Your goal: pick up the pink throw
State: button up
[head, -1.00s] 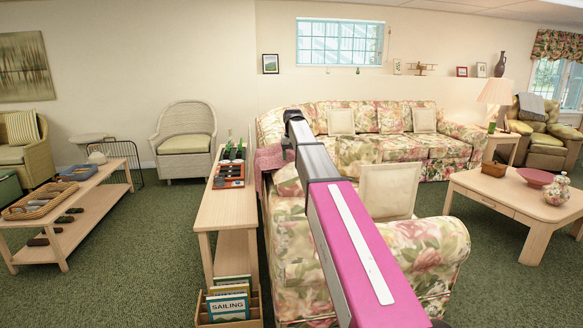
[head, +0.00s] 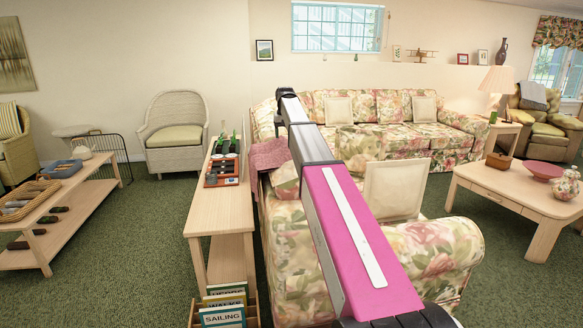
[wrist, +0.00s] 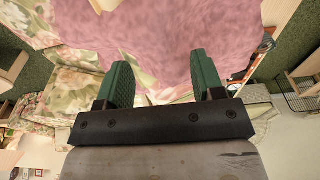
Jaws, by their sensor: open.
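The pink throw (head: 268,154) hangs over the back of the floral sofa, beside the narrow wooden console table. Part of it is hidden behind my arm in the head view. In the wrist view the pink throw (wrist: 165,35) fills the upper middle, close beyond the fingers. My gripper (wrist: 160,80) is open, its two green fingers apart with the throw's fabric showing between and past their tips. I cannot tell whether the tips touch it. In the head view the gripper is hidden by my arm.
The console table (head: 216,212) holds a red-brown tray (head: 222,171) and bottles left of the throw. The floral sofa (head: 290,245) stands below my arm. A wicker chair (head: 174,135) stands at the back. Green carpet (head: 130,230) is clear on the left.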

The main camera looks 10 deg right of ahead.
aim_at(283, 143)
jog(key=shift+w+a+f, duration=0.1)
jog(key=shift+w+f, duration=0.05)
jog(key=shift+f, duration=0.95)
jog(key=shift+w+a+f, duration=0.1)
jog(key=shift+w+f, duration=0.05)
jog(key=shift+f, duration=0.95)
jog(key=shift+w+a+f, duration=0.1)
jog(key=shift+w+f, duration=0.05)
jog(key=shift+f, duration=0.95)
grip_shut()
